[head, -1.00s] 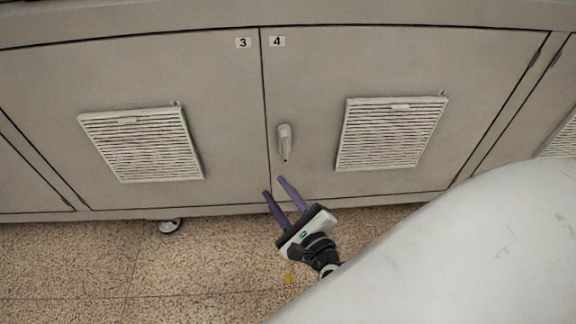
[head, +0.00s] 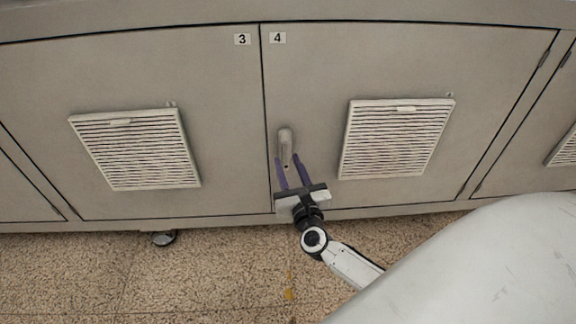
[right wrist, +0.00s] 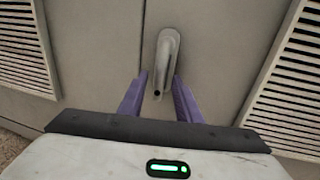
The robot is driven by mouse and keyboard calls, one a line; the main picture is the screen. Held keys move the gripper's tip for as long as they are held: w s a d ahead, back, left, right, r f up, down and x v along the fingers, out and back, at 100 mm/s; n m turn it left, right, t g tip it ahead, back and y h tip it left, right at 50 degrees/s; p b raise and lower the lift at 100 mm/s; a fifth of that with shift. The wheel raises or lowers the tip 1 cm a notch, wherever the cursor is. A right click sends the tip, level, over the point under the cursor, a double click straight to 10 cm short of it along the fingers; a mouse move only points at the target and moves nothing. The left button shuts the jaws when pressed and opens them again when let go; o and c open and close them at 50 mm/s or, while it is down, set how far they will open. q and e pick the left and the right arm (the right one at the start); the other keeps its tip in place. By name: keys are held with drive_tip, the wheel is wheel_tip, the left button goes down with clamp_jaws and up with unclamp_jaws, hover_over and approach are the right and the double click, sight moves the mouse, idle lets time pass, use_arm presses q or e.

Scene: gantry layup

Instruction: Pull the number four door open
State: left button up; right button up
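The number four door (head: 320,80) is a grey cabinet panel, shut flush beside the number three door (head: 215,80). Its grey handle (head: 285,140) hangs down near the door's left edge and also shows in the right wrist view (right wrist: 167,55). My right gripper (head: 288,158) is open, its purple fingers pointing up at the handle. In the right wrist view the fingertips (right wrist: 159,80) stand on either side of the handle's lower end, with gaps visible. I cannot tell whether they reach its depth. My left gripper is not in view.
Louvred vents sit on the number three door (head: 135,150) and the number four door (head: 395,138). Hinges are at the number four door's right edge. The speckled floor (head: 210,280) in front is clear.

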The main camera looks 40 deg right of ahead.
drive_tip(key=shift+w+d, duration=0.1)
drive_tip(key=shift+w, duration=0.1)
clamp_jaws()
